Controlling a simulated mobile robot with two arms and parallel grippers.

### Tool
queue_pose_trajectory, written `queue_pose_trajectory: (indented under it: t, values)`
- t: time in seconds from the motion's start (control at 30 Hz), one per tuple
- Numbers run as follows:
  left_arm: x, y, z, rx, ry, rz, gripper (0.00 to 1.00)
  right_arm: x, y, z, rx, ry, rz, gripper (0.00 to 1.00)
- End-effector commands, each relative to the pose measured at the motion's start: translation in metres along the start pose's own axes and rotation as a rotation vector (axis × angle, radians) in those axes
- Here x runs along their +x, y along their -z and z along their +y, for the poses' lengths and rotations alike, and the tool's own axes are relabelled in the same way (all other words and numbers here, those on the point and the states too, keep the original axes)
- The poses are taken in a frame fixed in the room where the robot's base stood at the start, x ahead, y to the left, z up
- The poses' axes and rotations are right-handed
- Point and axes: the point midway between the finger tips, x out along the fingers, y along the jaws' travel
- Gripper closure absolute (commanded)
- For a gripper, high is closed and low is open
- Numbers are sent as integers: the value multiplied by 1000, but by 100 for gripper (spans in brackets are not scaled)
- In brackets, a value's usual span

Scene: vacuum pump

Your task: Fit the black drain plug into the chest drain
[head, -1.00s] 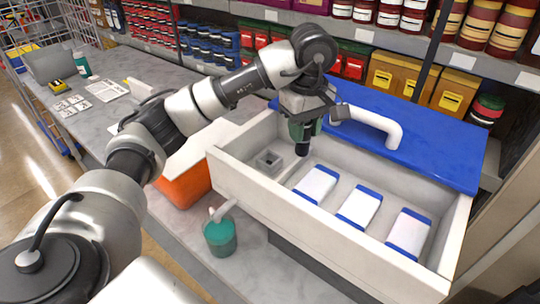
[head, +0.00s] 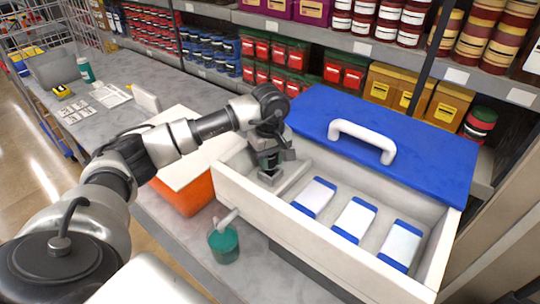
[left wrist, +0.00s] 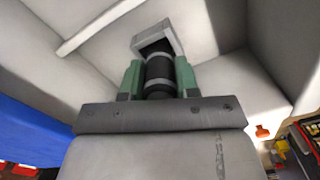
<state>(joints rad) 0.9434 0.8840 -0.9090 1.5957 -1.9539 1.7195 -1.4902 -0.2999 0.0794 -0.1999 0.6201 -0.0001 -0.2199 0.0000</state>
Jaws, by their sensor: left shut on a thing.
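The chest (head: 330,262) is an open white box with its blue lid (head: 390,130) tilted back behind it. The drain (head: 269,178) is a small grey square socket in the chest's left end; its square rim (left wrist: 176,36) also shows in the left wrist view. My left gripper (head: 268,164) is directly above the drain, pointing down. Its green fingers are shut on the black drain plug (left wrist: 160,72), one on each side. The plug's far end is at the square rim and partly hidden by it; I cannot tell how deep it sits. My right gripper is not in view.
Several white-and-blue packs (head: 354,219) lie in the chest. A spout (head: 229,217) sticks out of the front wall above a teal cup (head: 223,244). An orange box (head: 187,193) stands left of the chest. Stocked shelves (head: 215,14) run behind.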

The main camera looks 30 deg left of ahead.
Motion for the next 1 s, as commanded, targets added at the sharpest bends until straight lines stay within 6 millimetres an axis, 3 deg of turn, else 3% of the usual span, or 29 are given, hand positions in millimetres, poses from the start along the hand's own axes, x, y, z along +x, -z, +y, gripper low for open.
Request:
queue_pose_trajectory:
  t: [0.23, 0.27, 0.4, 0.8, 1.0]
  values:
    - [5, 0, 0, 0, 0, 0, 94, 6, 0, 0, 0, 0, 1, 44]
    - [4, 0, 0, 0, 0, 0, 66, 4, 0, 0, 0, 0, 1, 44]
    - [3, 0, 0, 0, 0, 0, 45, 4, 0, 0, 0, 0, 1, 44]
    - [-4, 0, 1, 0, -2, 1, 44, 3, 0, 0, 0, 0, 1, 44]
    - [-39, 0, 2, 0, -7, 3, 44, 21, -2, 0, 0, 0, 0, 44]
